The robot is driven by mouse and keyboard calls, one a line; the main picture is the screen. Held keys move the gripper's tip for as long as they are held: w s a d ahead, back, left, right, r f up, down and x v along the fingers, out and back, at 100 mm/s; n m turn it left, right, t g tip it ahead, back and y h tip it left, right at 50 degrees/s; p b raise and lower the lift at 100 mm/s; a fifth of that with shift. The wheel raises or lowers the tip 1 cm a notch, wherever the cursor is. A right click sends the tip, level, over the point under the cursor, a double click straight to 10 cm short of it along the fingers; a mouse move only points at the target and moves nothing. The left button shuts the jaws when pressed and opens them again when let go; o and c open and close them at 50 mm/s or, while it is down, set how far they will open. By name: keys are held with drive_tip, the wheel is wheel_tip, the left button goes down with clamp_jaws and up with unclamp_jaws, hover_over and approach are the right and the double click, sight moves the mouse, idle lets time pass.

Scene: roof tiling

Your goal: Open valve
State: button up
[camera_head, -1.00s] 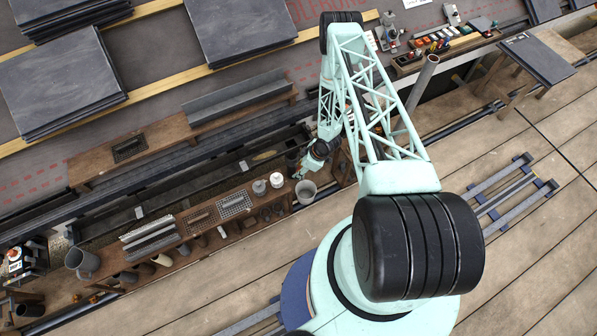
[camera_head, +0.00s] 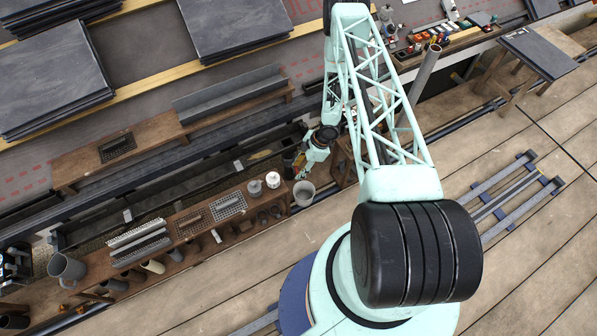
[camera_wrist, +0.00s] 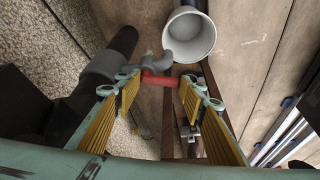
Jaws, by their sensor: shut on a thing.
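The valve shows in the wrist view as a grey tap body (camera_wrist: 150,62) with a red handle (camera_wrist: 160,80), on a thick dark pipe (camera_wrist: 108,68). My gripper (camera_wrist: 160,82) has its yellow-padded fingers on either side of the red handle and is shut on it. In the head view my gripper (camera_head: 303,171) is small, at the gutter side just above a pale bucket (camera_head: 304,192). The bucket (camera_wrist: 190,36) stands beside the tap in the wrist view. The valve cannot be made out clearly in the head view.
A low wooden bench (camera_head: 165,240) with tins, grates and metal profiles runs left of the bucket. A grey jug (camera_head: 66,268) stands at its left end. Slate stacks (camera_head: 55,80) lie at the upper left. The plank deck at right is mostly clear.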

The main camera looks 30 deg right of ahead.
drive_tip(key=shift+d+n+b, duration=0.1)
drive_tip(key=shift+n+b, duration=0.4)
drive_tip(key=shift+b, duration=0.05)
drive_tip(key=o, duration=0.8)
drive_tip(key=shift+o, duration=0.2)
drive_tip(key=shift+a+r+m+t+p, duration=0.1)
drive_tip(key=shift+a+m+t+p, duration=0.15)
drive_tip(key=shift+m+p, duration=1.1)
drive_tip(key=shift+a+m+t+p, duration=0.25)
drive_tip(key=shift+m+p, duration=0.5)
drive_tip(key=shift+p, duration=1.15)
drive_tip(key=shift+w+a+m+h+p, duration=0.1)
drive_tip(key=shift+a+m+h+p, duration=0.1)
drive_tip(key=shift+m+h+p, duration=0.55)
drive_tip(key=shift+w+a+m+t+h+p, duration=0.15)
drive_tip(key=shift+m+t+p, duration=0.15)
drive_tip(key=shift+m+p, duration=0.65)
drive_tip(key=shift+w+a+m+t+h+p, duration=0.15)
drive_tip(key=shift+m+t+p, duration=0.15)
drive_tip(key=shift+m+p, duration=0.6)
drive_tip(key=w+p+v, duration=0.1)
drive_tip(key=v, duration=1.3)
drive_tip(key=w+d+r+b, duration=0.1)
drive_tip(key=w+r, duration=0.3)
drive_tip(key=r, duration=0.4)
drive_tip(key=w+d+r+h+b, duration=0.1)
drive_tip(key=w+d+r, duration=0.2)
drive_tip(key=r, duration=0.6)
drive_tip(key=shift+w+d, duration=0.35)
drive_tip(key=shift+w, duration=0.85)
